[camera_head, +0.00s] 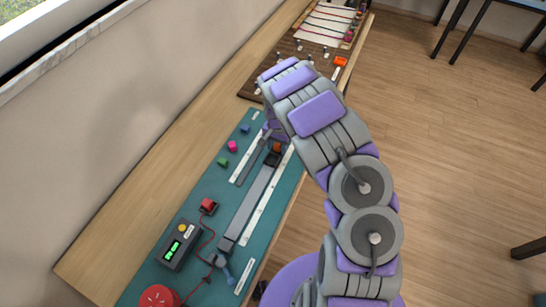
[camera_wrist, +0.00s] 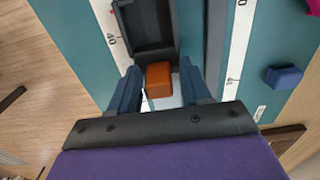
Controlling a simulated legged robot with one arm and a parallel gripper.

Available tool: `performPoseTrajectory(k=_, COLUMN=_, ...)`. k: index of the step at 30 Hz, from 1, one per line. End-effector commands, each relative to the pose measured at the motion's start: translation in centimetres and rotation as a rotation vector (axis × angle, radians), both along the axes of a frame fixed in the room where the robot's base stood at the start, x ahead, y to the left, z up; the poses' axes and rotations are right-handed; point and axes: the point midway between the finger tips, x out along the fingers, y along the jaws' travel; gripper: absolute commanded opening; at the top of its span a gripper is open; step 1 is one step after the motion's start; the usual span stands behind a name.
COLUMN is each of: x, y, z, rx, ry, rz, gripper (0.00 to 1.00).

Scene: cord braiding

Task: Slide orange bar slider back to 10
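The orange slider (camera_head: 277,147) is a small orange block at the far end of the long grey bar track (camera_head: 245,209). In the wrist view the orange slider (camera_wrist: 159,78) sits between the two fingers of my gripper (camera_wrist: 160,72), next to a dark open-topped carriage (camera_wrist: 148,25). The fingers are apart, one on each side of it, with narrow gaps showing. A white ruler (camera_wrist: 108,22) beside the track shows a 40 near the slider. The 10 mark is not readable. In the head view my arm hides most of my gripper.
A second ruler (camera_wrist: 238,45) and a dark strip run parallel on the other side. Blue (camera_head: 245,128), pink (camera_head: 232,146) and green (camera_head: 223,162) blocks lie on the teal mat (camera_head: 190,212). A meter box (camera_head: 179,245) and red reel (camera_head: 158,297) stand nearer.

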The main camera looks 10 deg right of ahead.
Motion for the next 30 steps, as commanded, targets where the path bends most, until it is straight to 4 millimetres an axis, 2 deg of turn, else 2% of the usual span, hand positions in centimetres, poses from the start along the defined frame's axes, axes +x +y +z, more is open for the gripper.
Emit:
performPoseTrajectory(k=2, x=-0.1, y=0.0, z=-0.1, rx=0.0, ry=0.002, rz=0.0, gripper=0.34)
performPoseTrajectory(k=12, x=-0.1, y=0.0, z=-0.2, rx=0.0, ry=0.004, rz=0.0, gripper=0.01)
performPoseTrajectory(k=17, x=-0.5, y=0.4, z=-0.1, rx=0.0, ry=0.004, rz=0.001, gripper=0.01)
performPoseTrajectory(k=30, x=-4.2, y=3.0, z=-0.2, rx=0.0, ry=0.011, rz=0.001, gripper=0.01)
